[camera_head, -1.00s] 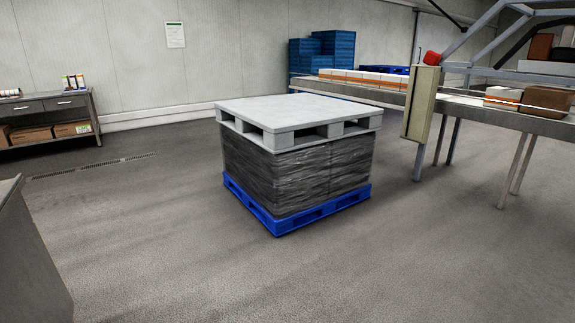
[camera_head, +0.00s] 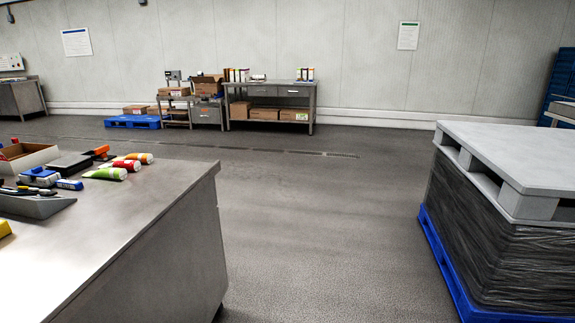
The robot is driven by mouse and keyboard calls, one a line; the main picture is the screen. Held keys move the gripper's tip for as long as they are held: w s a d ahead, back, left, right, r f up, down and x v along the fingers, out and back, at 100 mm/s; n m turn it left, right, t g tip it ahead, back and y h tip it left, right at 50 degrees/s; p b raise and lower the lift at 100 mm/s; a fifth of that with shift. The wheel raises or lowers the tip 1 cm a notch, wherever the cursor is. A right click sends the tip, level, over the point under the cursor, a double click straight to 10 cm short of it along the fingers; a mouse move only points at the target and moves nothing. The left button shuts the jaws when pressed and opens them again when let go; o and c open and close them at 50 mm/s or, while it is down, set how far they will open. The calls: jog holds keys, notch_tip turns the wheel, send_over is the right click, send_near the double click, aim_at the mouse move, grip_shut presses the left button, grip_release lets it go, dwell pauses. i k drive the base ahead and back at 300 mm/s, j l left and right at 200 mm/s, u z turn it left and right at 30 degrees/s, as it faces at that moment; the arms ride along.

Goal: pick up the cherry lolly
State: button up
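Several small packs lie near the far right corner of a grey metal table (camera_head: 120,235) at the left. The red one may be the cherry lolly, but no label is readable. They lie flat and close together; I cannot tell whether they touch. My gripper is not in view.
On the table's left are an open cardboard box (camera_head: 28,156), a grey tray (camera_head: 38,207) and small blue, black and orange items. A wrapped pallet stack (camera_head: 490,225) stands at the right. Clear floor (camera_head: 310,230) lies between. Benches (camera_head: 270,88) line the back wall.

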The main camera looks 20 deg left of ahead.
aim_at(129, 165)
jog(key=i+u, duration=0.7)
jog(key=u, duration=0.2)
jog(key=i+l+u, duration=0.3)
jog(key=u, duration=0.15)
jog(key=i+l+u, duration=0.3)
jog(key=u, duration=0.15)
